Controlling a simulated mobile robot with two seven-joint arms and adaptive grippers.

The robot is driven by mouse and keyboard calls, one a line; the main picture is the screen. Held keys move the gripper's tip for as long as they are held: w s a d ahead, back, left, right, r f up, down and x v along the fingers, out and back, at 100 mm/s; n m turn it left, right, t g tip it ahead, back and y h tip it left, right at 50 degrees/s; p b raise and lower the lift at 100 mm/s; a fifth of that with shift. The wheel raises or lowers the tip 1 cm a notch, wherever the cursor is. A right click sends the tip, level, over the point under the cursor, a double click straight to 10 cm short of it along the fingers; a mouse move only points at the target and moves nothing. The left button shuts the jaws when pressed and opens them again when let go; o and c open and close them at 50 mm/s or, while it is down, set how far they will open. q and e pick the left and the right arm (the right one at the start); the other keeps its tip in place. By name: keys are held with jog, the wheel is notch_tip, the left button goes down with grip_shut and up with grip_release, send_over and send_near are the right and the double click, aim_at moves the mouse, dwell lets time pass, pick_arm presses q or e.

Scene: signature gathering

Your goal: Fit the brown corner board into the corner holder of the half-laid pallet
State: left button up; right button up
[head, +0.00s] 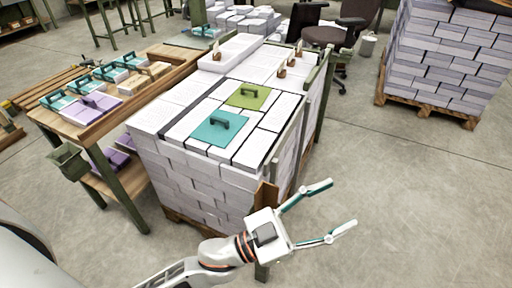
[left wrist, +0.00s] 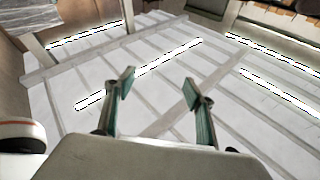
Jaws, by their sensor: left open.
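The half-laid pallet load (head: 195,180) of pale paper stacks stands in the middle of the head view. A brown upright piece (head: 267,193), which looks like the corner board, shows at its near right corner, partly hidden behind my left gripper. An olive post foot (head: 261,272) shows below the gripper; I cannot tell whether it belongs to the corner holder. My left gripper (head: 342,204) is open and empty, its fingers pointing right, away from the load, over bare floor. In the left wrist view the spread fingers (left wrist: 158,84) have nothing between them. My right gripper is not in view.
A teal board (head: 217,128) and a green board (head: 247,96) with handles lie on the load. A wooden bench (head: 90,122) stands left. Another loaded pallet (head: 440,60) stands back right. The floor (head: 420,200) at right is clear. The wrist view shows the ceiling (left wrist: 150,45).

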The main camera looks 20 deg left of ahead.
pick_arm(q)
jog(key=s+a+f+n+t+y, duration=0.15)
jog(key=a+f+n+y, duration=0.55)
jog(key=a+f+y, duration=0.7)
jog(key=s+a+f+g, duration=0.2)
jog(key=s+a+f, duration=0.1)
jog(key=s+f, duration=0.3)
jog(key=s+a+f+g, duration=0.3)
jog(key=s+f, duration=0.2)
jog(key=f, duration=0.3)
jog(key=shift+s+a+f+y, duration=0.25)
jog(key=shift+s+a+y, duration=0.05)
jog(key=shift+s+a, duration=0.05)
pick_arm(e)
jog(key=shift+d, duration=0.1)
